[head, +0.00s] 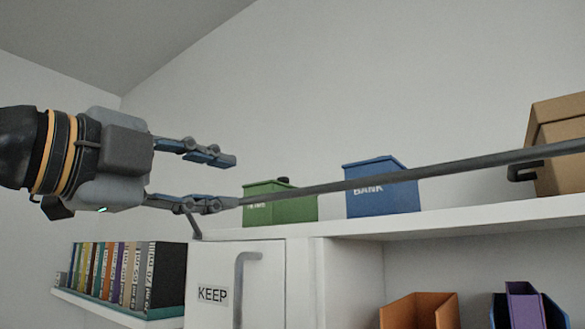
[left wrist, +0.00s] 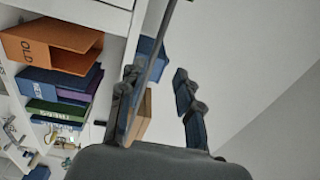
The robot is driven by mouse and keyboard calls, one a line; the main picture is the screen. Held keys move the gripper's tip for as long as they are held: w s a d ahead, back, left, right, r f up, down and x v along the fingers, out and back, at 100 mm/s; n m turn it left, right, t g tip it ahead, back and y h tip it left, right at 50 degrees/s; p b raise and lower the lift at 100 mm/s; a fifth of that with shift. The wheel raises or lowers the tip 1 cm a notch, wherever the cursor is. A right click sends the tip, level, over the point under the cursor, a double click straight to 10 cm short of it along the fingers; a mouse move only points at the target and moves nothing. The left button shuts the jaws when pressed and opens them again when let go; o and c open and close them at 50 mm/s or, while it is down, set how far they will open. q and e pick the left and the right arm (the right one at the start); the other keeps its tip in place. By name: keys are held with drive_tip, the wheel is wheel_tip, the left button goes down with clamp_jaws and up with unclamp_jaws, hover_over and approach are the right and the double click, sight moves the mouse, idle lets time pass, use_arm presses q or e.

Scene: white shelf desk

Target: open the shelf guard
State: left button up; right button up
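The shelf guard (head: 470,164) is a long dark bar running along the front of the white shelf top. Its left part passes in front of a green and a blue box, with a bent end piece at the cabinet's corner. My left gripper (head: 232,181) is at the guard's left end, fingers pointing right and spread apart with nothing between them. Its lower finger overlaps the guard's end; I cannot tell whether they touch. In the left wrist view, the guard (left wrist: 160,45) runs down to the left finger of the open gripper (left wrist: 159,78). My right gripper is not in view.
The green box (head: 290,207), blue box (head: 383,195) and brown carton (head: 562,150) stand on the shelf top (head: 430,222). Below are a cabinet door (head: 265,285) marked KEEP and an orange holder (head: 420,312). Books (head: 168,275) fill a lower left shelf. Space above the guard is clear.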

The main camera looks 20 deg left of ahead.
use_arm(q)
drive_tip(key=p, duration=0.3)
approach(276, 196)
drive_tip(key=w, duration=0.3)
drive_tip(key=p+x, duration=0.1)
drive_tip(key=x, duration=0.1)
drive_tip(key=p+x, duration=0.1)
drive_tip(key=x, duration=0.1)
drive_tip(key=d+p+x, duration=0.1)
drive_tip(key=x, duration=0.2)
drive_tip(key=shift+s+d+r, duration=0.15)
drive_tip(key=shift+r, duration=0.1)
drive_tip(key=shift+w+f, duration=0.1)
drive_tip(key=shift+w, duration=0.4)
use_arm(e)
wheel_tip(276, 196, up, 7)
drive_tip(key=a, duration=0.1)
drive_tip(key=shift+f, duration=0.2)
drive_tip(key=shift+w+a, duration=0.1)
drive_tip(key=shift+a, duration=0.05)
use_arm(q)
drive_tip(key=shift+d, duration=0.1)
drive_tip(key=c, duration=0.6)
clamp_jaws()
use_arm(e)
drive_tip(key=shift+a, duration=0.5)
